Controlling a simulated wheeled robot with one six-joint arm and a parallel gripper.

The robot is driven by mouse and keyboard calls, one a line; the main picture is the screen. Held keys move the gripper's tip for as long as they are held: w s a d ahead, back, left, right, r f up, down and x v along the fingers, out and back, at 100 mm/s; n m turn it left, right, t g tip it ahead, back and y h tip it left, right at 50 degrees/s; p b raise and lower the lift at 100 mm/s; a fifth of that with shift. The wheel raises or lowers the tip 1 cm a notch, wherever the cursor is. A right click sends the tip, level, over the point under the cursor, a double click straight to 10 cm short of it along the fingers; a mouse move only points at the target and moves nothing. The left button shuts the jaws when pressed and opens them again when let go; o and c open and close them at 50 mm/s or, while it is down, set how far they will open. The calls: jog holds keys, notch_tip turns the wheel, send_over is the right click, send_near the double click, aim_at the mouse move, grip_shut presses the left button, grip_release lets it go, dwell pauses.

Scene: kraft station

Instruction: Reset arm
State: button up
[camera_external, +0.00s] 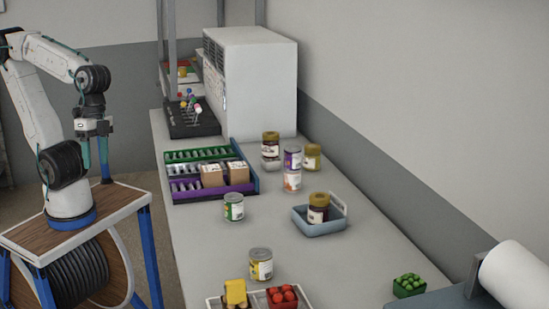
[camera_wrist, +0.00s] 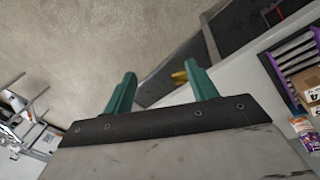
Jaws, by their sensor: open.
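My gripper (camera_external: 94,155) hangs at the end of my arm, above the wooden-topped cart at the left of the external view. It is to the left of the long table (camera_external: 200,235) and apart from everything on it. In the wrist view, the two green fingers of my gripper (camera_wrist: 160,90) stand spread apart with nothing held between them. Floor and the table's edge show beyond the fingers.
On the table are a purple-and-green rack (camera_external: 210,190) with boxes, several cans and jars, a blue bin (camera_external: 318,227) holding a jar, and a red bin of tomatoes (camera_external: 283,297) in front. A large white machine (camera_external: 255,85) stands at the back. Air around my gripper is clear.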

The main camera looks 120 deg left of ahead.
jog(key=s+a, duration=0.1)
jog(key=s+a+m+y, duration=0.1)
jog(key=s+a+y, duration=0.1)
jog(key=shift+s+a+f+m, duration=0.2)
jog(key=shift+s+f+m, duration=0.15)
jog(key=shift+m, duration=0.05)
dwell(0.9)
